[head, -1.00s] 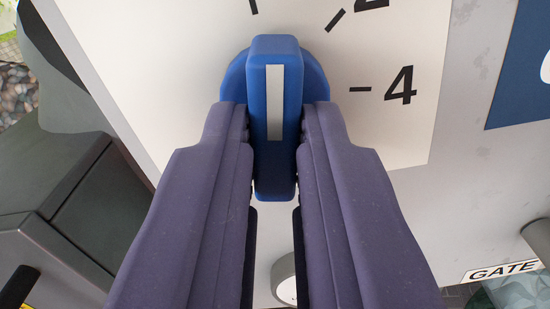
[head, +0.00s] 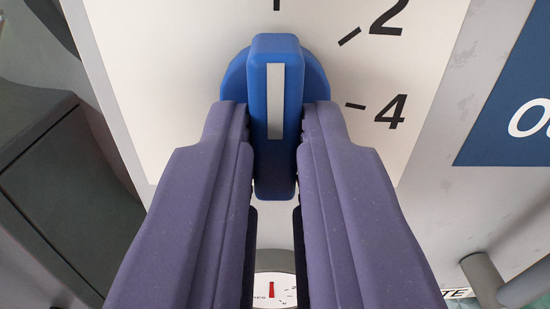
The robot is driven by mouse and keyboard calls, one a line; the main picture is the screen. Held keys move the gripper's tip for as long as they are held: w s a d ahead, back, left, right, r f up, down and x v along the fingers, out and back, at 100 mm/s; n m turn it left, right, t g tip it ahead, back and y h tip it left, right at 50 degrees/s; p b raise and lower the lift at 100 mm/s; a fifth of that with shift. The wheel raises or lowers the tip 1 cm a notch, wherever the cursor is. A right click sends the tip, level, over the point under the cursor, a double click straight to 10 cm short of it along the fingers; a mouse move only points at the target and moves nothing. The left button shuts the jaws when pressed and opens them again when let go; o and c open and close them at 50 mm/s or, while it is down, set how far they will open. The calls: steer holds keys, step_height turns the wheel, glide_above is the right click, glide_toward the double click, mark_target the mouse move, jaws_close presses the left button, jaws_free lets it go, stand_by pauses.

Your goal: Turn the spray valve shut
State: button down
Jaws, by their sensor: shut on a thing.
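The spray valve's blue knob (head: 274,175) has a raised bar with a pale stripe (head: 275,100). It sits on a white dial plate (head: 180,90) with black ticks and the numbers 2 (head: 389,17) and 4 (head: 390,112) to its right. My gripper (head: 275,125) is shut on the bar, one purple finger on each side. The stripe lines up closely with a tick (head: 276,4) at the top edge; any number there is out of view. My fingers hide part of the knob and the lower plate.
A round gauge (head: 262,288) with a red needle shows below, between my fingers. A grey pipe (head: 487,280) stands out at the lower right, near a partly hidden label. A blue sign (head: 515,90) is at the right. A dark grey box (head: 70,200) stands at the left.

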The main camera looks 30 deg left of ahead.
steer(key=c, duration=1.1)
jaws_free()
steer(key=shift+w+f, duration=0.1)
steer(key=shift+f, duration=0.1)
steer(key=shift+r, duration=0.1)
steer(key=b+v, duration=0.2)
steer(key=v, duration=0.6)
steer(key=s+d+f+m+h, duration=0.1)
steer(key=s+f+m+h, duration=0.1)
steer(key=f+h, duration=0.1)
steer(key=s+d+f+m+h+b, duration=0.1)
steer(key=s+d+f+m+h, duration=0.1)
steer(key=f, duration=0.4)
steer(key=s+d+f+m+h, duration=0.1)
steer(key=s+f+m+h, duration=0.1)
steer(key=s+f+h, duration=0.2)
steer(key=shift+s+d+f+b, duration=0.15)
steer(key=shift+s+f+b, duration=0.1)
steer(key=shift+b, duration=0.15)
